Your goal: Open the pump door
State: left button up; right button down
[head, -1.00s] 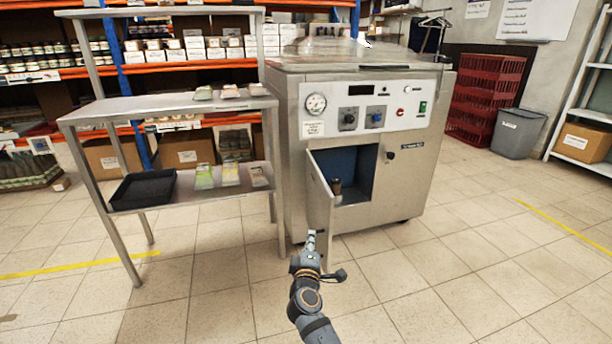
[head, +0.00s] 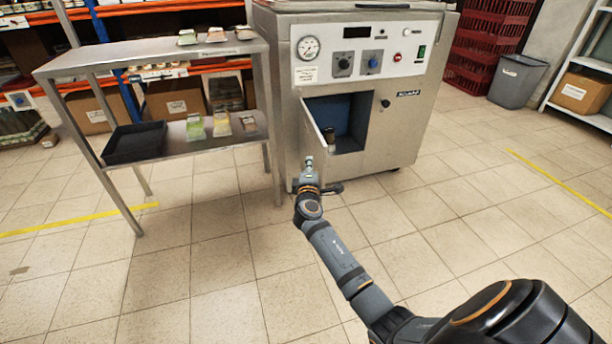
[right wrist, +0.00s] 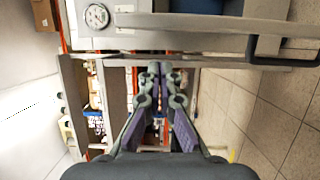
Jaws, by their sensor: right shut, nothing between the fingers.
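The pump door (head: 316,130) is a grey metal panel on the left side of the low opening in the steel machine (head: 400,115). It stands swung outward, and the blue-lined compartment (head: 338,112) shows behind it. My right gripper (head: 308,162) is shut and empty in front of the door's lower part; I cannot tell whether it touches the door. In the right wrist view its closed fingers (right wrist: 160,72) show below a grey panel (right wrist: 190,22), with a black handle (right wrist: 285,50) to the right. My left gripper is out of view.
A steel shelf table (head: 150,65) with a black tray (head: 134,142) and several packets stands close on the left. A grey bin (head: 518,80) and red crates stand at right. The tiled floor in front is clear.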

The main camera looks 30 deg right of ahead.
jog(key=d, duration=0.1)
jog(key=s+d, duration=0.1)
jog(key=shift+s+d, duration=0.1)
jog(key=shift+d, duration=0.3)
